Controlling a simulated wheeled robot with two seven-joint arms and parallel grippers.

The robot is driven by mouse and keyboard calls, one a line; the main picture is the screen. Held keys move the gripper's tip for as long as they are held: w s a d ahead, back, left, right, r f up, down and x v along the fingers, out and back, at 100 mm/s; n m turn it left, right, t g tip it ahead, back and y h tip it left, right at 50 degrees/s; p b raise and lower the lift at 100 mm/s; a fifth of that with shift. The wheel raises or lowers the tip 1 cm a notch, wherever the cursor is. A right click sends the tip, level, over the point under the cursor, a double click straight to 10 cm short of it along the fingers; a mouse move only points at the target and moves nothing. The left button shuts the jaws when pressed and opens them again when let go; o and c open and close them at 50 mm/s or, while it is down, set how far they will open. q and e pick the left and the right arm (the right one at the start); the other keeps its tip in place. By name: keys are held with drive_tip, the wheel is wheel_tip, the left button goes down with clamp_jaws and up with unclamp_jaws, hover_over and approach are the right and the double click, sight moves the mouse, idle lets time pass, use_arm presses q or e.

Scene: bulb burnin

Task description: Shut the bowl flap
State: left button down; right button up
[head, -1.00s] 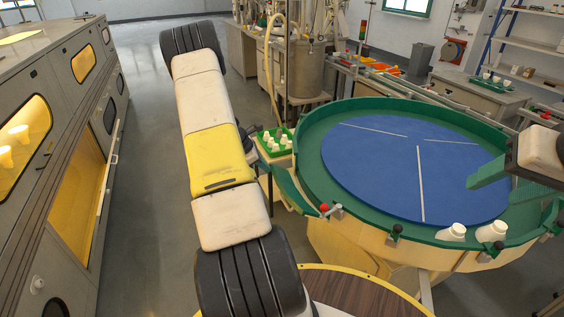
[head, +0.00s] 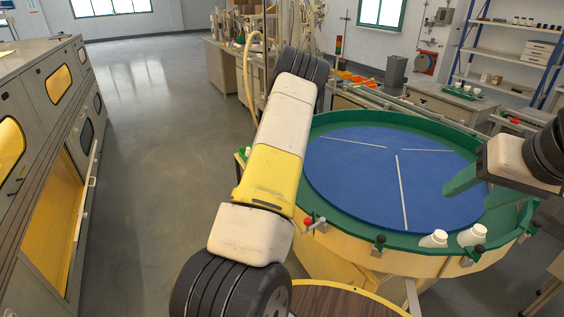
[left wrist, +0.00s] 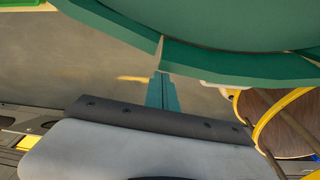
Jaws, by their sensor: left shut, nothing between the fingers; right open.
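The large bowl (head: 330,127) has a green rim and a blue floor marked with white lines. Its flap is hidden behind my left arm in the head view. In the left wrist view, a green strip (left wrist: 112,32) meets the bowl's green wall (left wrist: 235,62) at an angle; it looks like the flap, but I cannot be sure. My left gripper (left wrist: 160,78) is shut and empty, its fingertips just below that junction; whether they touch is unclear. My right gripper (head: 482,190) is open and empty over the bowl's right side.
A red-knobbed clamp (head: 311,223) sits on the rim beside my left arm. A round wooden table (head: 345,298) is in front. Grey cabinets (head: 50,125) stand left, with open floor (head: 150,120) between.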

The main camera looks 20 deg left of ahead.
use_arm(q)
drive_tip(key=shift+w+d, duration=0.35)
drive_tip(key=shift+w, duration=0.05)
drive_tip(key=shift+a, duration=0.1)
idle(0.3)
